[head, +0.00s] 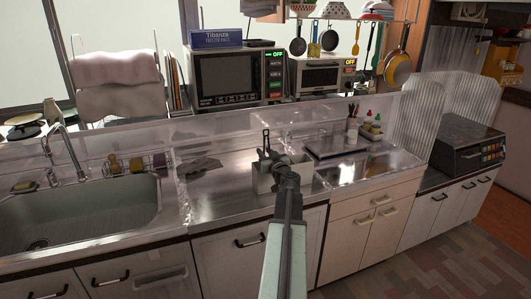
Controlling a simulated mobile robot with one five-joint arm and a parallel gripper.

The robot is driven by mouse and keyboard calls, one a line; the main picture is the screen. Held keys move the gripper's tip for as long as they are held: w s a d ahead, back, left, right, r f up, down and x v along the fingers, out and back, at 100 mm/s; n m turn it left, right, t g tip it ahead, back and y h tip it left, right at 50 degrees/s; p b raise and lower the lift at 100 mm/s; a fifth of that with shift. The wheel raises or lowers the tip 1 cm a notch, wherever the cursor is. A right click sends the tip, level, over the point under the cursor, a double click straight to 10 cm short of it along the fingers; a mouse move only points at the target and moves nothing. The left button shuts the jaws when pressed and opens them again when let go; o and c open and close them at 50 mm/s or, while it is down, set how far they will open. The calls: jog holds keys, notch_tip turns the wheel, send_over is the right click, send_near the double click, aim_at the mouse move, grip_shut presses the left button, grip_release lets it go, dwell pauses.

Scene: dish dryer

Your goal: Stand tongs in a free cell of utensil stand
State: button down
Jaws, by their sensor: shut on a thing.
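My gripper (268,156) is in the middle of the head view, above the steel counter. It is shut on a thin dark upright thing, which looks like the tongs (266,137); their upper end sticks up above the jaws. A grey box-like holder, which seems to be the utensil stand (262,182), stands on the counter right behind and under my gripper. My arm hides much of the stand, so its cells do not show. I cannot tell whether the lower end of the tongs is inside the stand or above it.
A sink (80,215) with a faucet (65,155) lies to the left. A grey cloth-like thing (200,165) lies on the counter. A stove top (335,147) and several bottles (370,125) are to the right. A microwave (232,77) stands behind the low partition.

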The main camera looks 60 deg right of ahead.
jog(key=shift+a+f, duration=0.15)
jog(key=shift+f, duration=0.05)
jog(key=c, duration=1.1)
grip_release()
jog(key=shift+o, duration=0.2)
jog(key=shift+s, duration=0.15)
jog(key=v, duration=0.7)
jog(key=shift+s+a, duration=0.15)
jog(key=shift+s, duration=0.15)
